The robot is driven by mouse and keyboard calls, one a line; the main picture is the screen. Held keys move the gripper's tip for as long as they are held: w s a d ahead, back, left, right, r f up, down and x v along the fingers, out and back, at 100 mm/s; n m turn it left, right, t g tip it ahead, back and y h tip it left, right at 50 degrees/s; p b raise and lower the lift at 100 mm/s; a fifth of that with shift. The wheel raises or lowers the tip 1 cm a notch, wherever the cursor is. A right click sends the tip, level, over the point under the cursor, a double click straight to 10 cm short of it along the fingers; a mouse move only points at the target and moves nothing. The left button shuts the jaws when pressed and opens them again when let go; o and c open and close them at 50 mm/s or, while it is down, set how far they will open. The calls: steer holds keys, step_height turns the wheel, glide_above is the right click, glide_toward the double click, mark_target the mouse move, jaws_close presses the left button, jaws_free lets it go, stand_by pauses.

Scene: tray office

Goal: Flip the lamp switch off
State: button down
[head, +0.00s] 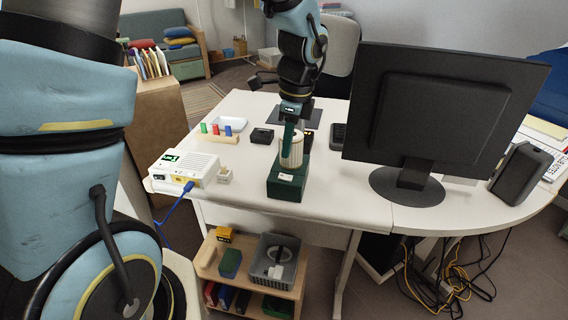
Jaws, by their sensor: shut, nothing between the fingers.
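A small lamp with a cream ribbed shade (294,152) and a dark green box base (287,185) stands upright near the front edge of the white desk. A small pale patch shows on the base, but I cannot make out the switch or its position. The shade shows no clear glow. My arm reaches down from the top of the picture. My gripper (288,142) is shut and empty, with its narrow green fingers pointing down in front of the shade's left side. I cannot tell whether the fingertips touch the lamp.
A large black monitor (440,110) stands to the right. A white box (184,168) with a blue cable is at the left desk edge. Coloured pegs (216,130), a white tray (230,123) and a small black box (262,135) lie behind it. A low shelf (250,272) stands below.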

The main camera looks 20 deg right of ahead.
mark_target(289, 176)
steer(key=f, duration=0.5)
steer(key=shift+w+a+f, duration=0.2)
steer(key=shift+a+f, duration=0.1)
steer(key=shift+a+f, duration=0.1)
steer(key=shift+f, duration=0.15)
steer(key=shift+s, duration=0.1)
steer(key=shift+s+d+p, duration=0.35)
steer(key=shift+s+d, duration=0.05)
steer(key=shift+d, duration=0.3)
